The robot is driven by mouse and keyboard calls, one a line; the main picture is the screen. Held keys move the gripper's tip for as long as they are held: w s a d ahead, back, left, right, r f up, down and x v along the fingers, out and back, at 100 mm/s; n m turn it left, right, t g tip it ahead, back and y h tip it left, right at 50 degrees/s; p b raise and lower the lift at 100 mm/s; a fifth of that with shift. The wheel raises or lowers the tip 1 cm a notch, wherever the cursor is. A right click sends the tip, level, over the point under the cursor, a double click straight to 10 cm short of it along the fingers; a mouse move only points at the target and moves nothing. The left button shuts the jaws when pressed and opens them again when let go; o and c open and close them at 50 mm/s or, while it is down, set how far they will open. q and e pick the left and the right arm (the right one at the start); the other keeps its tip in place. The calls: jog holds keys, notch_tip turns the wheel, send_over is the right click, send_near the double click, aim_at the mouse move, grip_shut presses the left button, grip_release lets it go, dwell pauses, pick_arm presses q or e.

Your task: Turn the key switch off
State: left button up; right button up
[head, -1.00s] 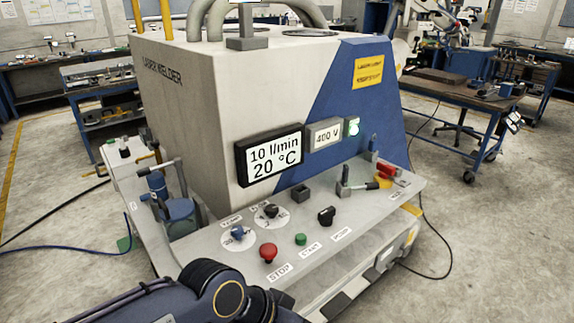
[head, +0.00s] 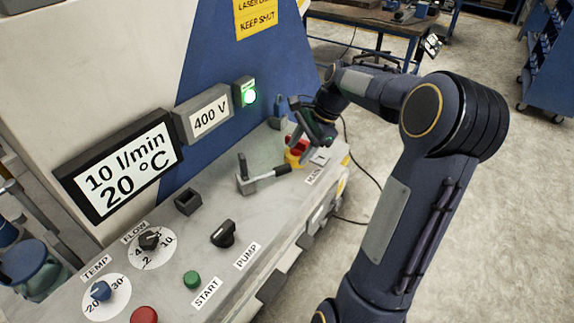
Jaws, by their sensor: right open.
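No part is clearly readable as a key switch. At the far right end of the sloped panel, by the MAIN label (head: 315,177), a red switch on a yellow base (head: 297,150) is partly hidden by my right gripper. A small blue upright part (head: 279,112) stands just behind it. My right gripper (head: 300,122) is open and hovers over this corner, close to the red switch and the blue part. Contact cannot be told. A lit green lamp (head: 249,95) is on the machine front. My left gripper is out of view.
A lever with a dark handle (head: 258,180) stands left of my gripper. The black PUMP knob (head: 223,234), green START button (head: 192,280), red button (head: 144,315), FLOW dial (head: 150,240) and TEMP dial (head: 101,291) lie nearer.

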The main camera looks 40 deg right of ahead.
aim_at(285, 166)
jog(key=x, duration=0.5)
jog(key=shift+w+a+f, duration=0.1)
jog(key=shift+w+a, duration=0.15)
jog(key=shift+a, duration=0.1)
jog(key=shift+w+a+f, duration=0.2)
jog(key=shift+f, duration=0.4)
grip_shut()
